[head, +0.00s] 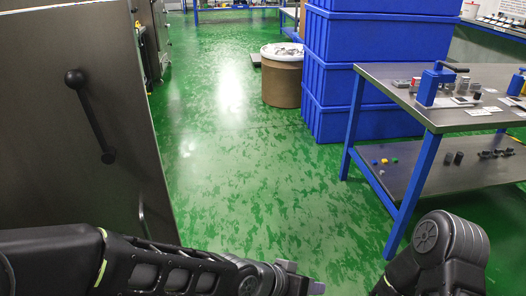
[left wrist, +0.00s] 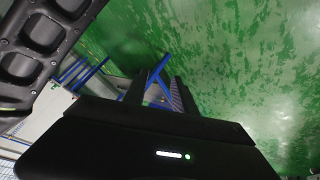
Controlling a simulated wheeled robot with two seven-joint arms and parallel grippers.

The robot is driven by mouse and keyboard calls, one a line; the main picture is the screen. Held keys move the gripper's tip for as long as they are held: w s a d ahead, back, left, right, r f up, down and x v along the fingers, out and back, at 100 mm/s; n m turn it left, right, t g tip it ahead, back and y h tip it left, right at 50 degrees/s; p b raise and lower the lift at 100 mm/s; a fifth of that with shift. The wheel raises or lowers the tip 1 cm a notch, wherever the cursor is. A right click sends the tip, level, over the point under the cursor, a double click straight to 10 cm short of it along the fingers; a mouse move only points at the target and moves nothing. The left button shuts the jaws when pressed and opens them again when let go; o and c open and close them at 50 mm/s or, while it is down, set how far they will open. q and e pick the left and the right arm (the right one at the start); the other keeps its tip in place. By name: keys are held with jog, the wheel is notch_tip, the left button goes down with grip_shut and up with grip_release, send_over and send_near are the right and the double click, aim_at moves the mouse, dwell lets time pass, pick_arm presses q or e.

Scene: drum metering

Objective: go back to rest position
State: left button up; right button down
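My left arm comes in along the bottom left of the head view, and its gripper (head: 302,282) is at the bottom edge, partly cut off. In the left wrist view my left gripper (left wrist: 160,86) has its two dark fingers apart, with floor and blue frame showing between them and nothing held. It is over open green floor and touches nothing that I see. My right arm shows only as a dark rounded link at the bottom right of the head view; its gripper is out of frame.
A grey cabinet (head: 75,130) with a black handle stands close on the left. A blue-legged workbench (head: 435,111) with a blue press (head: 434,86) is on the right. Stacked blue crates (head: 365,75) and a brown drum (head: 282,82) stand behind. Green floor (head: 230,160) between is clear.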

pick_arm(q)
jog(key=s+a+f+n+y, duration=0.1)
jog(key=a+f+n, duration=0.1)
jog(key=a+f, duration=0.5)
jog(key=a+f+n+y, duration=0.1)
jog(key=a+f+n, duration=0.15)
jog(key=f, duration=0.95)
jog(key=s+a+f+n+g+y, duration=0.1)
jog(key=s+a+f+g, duration=0.1)
jog(key=s+a+f, duration=0.3)
jog(key=s+a+f+n+g, duration=0.2)
jog(key=s+a+f, duration=0.1)
jog(key=s+f, duration=0.45)
notch_tip(320, 180, up, 17)
jog(key=p, duration=1.6)
jog(key=shift+w+d+m, duration=0.2)
jog(key=shift+w+m, duration=0.15)
jog(key=shift+w, duration=0.05)
